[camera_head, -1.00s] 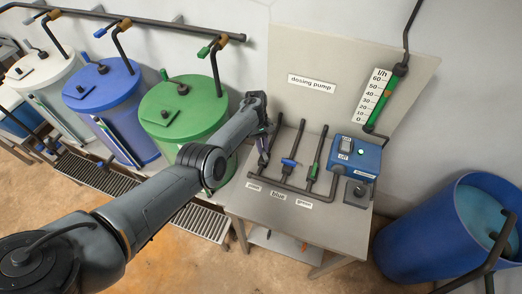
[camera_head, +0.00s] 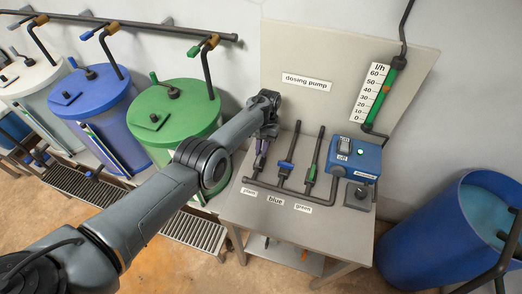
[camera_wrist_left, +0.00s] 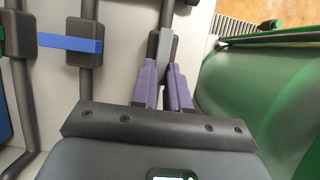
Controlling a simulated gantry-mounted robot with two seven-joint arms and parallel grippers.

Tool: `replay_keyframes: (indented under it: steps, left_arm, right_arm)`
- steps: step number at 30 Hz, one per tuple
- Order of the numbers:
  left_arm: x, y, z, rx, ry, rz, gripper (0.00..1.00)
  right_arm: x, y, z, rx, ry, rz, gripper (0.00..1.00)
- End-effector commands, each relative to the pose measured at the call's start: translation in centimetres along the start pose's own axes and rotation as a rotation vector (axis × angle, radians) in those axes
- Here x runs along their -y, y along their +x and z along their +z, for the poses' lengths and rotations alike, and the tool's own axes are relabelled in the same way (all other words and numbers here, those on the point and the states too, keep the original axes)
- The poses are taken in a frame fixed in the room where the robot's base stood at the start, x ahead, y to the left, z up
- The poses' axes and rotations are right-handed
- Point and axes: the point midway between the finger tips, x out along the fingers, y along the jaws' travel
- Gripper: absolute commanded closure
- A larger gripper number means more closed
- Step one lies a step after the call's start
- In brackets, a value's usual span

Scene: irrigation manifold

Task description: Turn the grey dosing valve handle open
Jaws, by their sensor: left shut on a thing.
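The grey dosing valve is on the leftmost of three dark upright pipes on the dosing bench. My right gripper is not in view.
The blue valve handle (camera_head: 286,165), set crosswise, and the green valve handle (camera_head: 312,173) are close to the right. The blue pump box (camera_head: 357,156) stands beyond them. The green tank (camera_head: 175,112) is left of the bench.

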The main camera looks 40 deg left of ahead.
Motion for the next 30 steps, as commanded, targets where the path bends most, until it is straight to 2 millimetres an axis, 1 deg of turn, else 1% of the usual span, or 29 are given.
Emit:
replay_keyframes:
  steps: [15, 16, 20, 30]
  left_arm:
    - [-0.03, 0.12, -0.07, -0.003, 0.018, -0.007, 1.0]
    - [-0.03, 0.12, -0.07, -0.003, 0.018, -0.007, 0.81]
    - [-0.04, 0.09, -0.05, -0.002, 0.017, -0.007, 0.61]
    - [0.0, -0.12, -0.01, -0.002, 0.015, -0.006, 0.6]
  right_arm:
    - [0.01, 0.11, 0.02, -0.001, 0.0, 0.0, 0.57]
    - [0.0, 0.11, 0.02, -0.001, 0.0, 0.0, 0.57]
    - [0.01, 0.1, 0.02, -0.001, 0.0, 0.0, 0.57]
    - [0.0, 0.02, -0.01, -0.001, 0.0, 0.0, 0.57]
